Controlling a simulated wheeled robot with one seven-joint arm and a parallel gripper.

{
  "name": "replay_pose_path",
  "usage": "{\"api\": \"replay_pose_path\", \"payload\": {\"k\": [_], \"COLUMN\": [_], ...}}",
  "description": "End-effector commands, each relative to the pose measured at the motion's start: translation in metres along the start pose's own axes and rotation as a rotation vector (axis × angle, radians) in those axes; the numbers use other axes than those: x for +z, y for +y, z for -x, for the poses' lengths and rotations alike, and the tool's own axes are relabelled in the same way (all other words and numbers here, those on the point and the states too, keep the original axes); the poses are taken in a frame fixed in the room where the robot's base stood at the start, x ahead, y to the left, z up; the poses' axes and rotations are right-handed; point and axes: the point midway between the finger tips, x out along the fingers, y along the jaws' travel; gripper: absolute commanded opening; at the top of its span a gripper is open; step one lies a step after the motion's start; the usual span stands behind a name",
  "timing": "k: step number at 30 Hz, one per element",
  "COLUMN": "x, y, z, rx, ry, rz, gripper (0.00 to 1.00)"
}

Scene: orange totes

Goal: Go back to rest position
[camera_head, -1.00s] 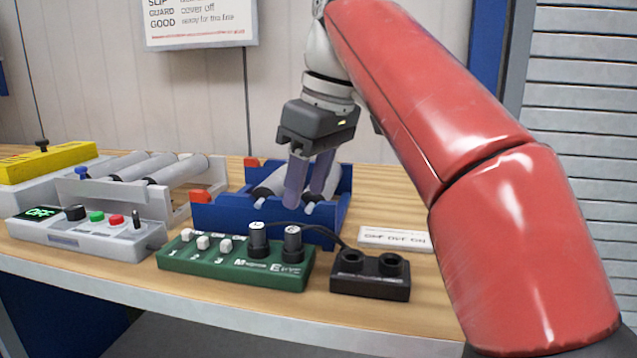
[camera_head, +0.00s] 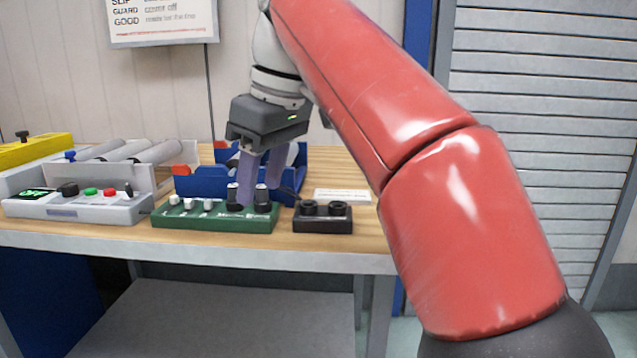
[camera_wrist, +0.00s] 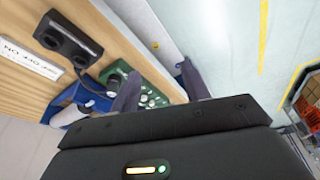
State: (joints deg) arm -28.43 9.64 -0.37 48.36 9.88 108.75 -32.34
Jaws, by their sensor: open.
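My gripper (camera_head: 261,178) hangs pointing down above the table, in front of the blue tray and just above or behind the green control box in the head view. Its two purple-grey fingers are apart with nothing between them. In the wrist view my gripper (camera_wrist: 158,95) shows its two fingers spread, over the table's front edge. The green box (camera_head: 170,218) has white switches and two black knobs; it also shows in the wrist view (camera_wrist: 160,92). The blue tray (camera_head: 205,187) is partly hidden by my gripper.
A black two-socket block (camera_head: 322,224) and a white label plate (camera_head: 342,195) lie right of the green box. A grey control panel (camera_head: 95,210) and a roller unit (camera_head: 155,155) stand left. The wooden table (camera_head: 355,235) ends at a grey front edge. A grey shutter (camera_head: 520,120) is at right.

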Motion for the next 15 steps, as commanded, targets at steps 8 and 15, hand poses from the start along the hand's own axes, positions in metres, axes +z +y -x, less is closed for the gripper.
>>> {"api": "replay_pose_path", "payload": {"k": [8, 15], "x": [0.024, 0.062], "y": [0.01, 0.02], "z": [-0.005, -0.016], "rx": [0.034, 0.086], "ry": [0.012, 0.035], "rz": [-0.107, -0.261], "gripper": [0.46, 0.46]}}
